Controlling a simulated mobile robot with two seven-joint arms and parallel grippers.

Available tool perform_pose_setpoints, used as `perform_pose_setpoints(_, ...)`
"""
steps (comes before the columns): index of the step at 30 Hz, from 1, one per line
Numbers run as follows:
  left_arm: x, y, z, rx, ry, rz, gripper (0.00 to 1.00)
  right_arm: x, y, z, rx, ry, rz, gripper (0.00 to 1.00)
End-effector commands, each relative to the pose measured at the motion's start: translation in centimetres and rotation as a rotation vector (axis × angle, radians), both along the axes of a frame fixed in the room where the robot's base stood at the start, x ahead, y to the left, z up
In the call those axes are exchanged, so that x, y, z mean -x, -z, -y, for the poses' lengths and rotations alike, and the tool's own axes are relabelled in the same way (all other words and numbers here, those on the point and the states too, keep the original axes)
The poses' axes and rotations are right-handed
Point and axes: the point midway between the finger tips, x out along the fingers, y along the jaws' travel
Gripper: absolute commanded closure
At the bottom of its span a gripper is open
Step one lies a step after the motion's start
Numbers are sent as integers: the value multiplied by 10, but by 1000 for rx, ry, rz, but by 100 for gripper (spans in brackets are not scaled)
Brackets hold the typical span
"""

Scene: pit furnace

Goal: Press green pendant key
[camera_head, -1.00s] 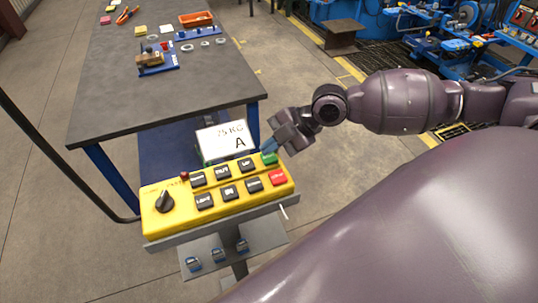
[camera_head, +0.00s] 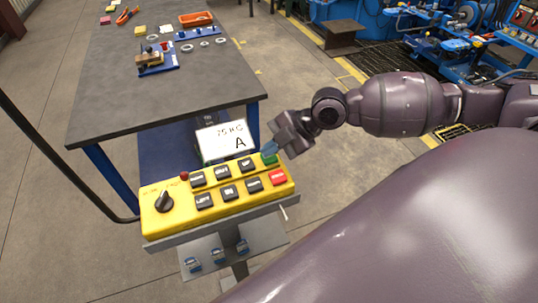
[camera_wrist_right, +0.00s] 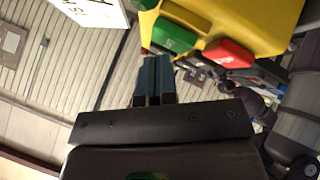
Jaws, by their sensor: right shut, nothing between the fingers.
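The yellow pendant (camera_head: 218,197) sits on a grey stand, with a black knob at its left and two rows of keys. The green key (camera_head: 270,159) is at its upper right corner, and the red key (camera_head: 278,178) is just below. Both also show in the right wrist view, the green key (camera_wrist_right: 175,36) left of the red key (camera_wrist_right: 229,53). My right gripper (camera_head: 271,148) is shut and empty, its blue fingertips close by the green key. In the right wrist view its fingertips (camera_wrist_right: 154,62) end just below the green key; contact cannot be told. My left gripper is not in view.
A white card marked A (camera_head: 222,139) stands just behind the pendant. A grey table (camera_head: 110,85) with small parts and an orange tray (camera_head: 196,18) is beyond. Small hooks (camera_head: 217,256) sit on the stand below the pendant. Open floor lies right of the table.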

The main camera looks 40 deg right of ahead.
Motion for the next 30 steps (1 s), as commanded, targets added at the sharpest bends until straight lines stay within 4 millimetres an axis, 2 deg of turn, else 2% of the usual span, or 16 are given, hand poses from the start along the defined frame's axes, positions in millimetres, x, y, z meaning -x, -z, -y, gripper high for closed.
perform_pose_setpoints(30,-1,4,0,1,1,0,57,0,8,0,0,0,-1,100)
